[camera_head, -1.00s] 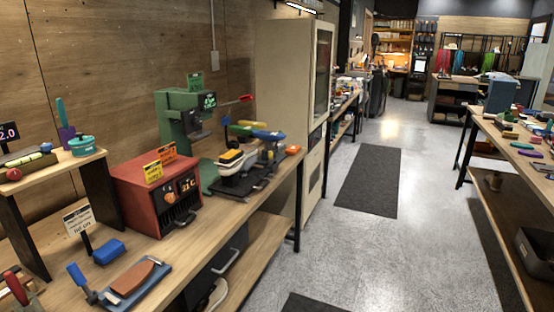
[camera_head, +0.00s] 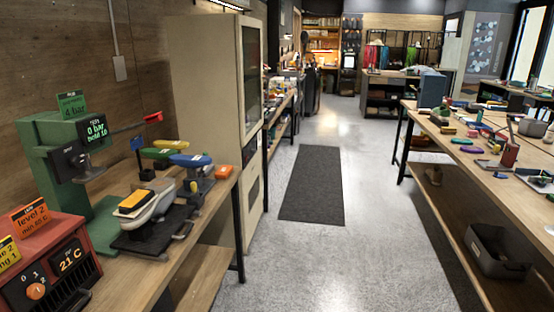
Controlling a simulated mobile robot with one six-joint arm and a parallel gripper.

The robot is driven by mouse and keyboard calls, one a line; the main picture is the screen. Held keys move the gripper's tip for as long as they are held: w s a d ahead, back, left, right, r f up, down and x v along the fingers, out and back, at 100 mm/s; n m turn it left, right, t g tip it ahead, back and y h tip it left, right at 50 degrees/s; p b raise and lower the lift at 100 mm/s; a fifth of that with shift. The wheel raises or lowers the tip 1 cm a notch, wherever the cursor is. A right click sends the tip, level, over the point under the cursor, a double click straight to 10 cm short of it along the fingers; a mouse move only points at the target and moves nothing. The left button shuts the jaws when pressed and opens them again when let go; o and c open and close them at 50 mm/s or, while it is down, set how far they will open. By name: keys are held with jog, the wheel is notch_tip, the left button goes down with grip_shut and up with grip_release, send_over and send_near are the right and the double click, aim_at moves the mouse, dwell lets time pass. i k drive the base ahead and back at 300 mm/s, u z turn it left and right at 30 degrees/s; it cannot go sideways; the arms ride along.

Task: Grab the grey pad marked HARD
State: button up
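I cannot make out a grey pad marked HARD; the small items on the benches are too small to read. On the left bench (camera_head: 160,283), a pale shoe (camera_head: 150,207) with a yellow-topped block (camera_head: 133,202) on it sits on a black stand. Behind it are a green-topped piece (camera_head: 160,153) and a blue-topped piece (camera_head: 190,160). Many small tools and blocks lie on the right bench (camera_head: 500,172). My gripper is not in view.
A green press (camera_head: 48,150) and a red heater box (camera_head: 50,262) stand on the left bench. A tall beige cabinet (camera_head: 205,110) stands beyond it. The aisle with a dark mat (camera_head: 313,185) is clear. A dark bin (camera_head: 497,252) sits under the right bench.

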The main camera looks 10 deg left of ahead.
aim_at(207, 169)
jog(key=z, duration=0.25)
jog(key=i, duration=1.6)
jog(key=u, duration=0.35)
jog(key=i, duration=0.7)
jog(key=u, duration=1.15)
jog(key=i, duration=0.9)
jog(key=u, duration=0.6)
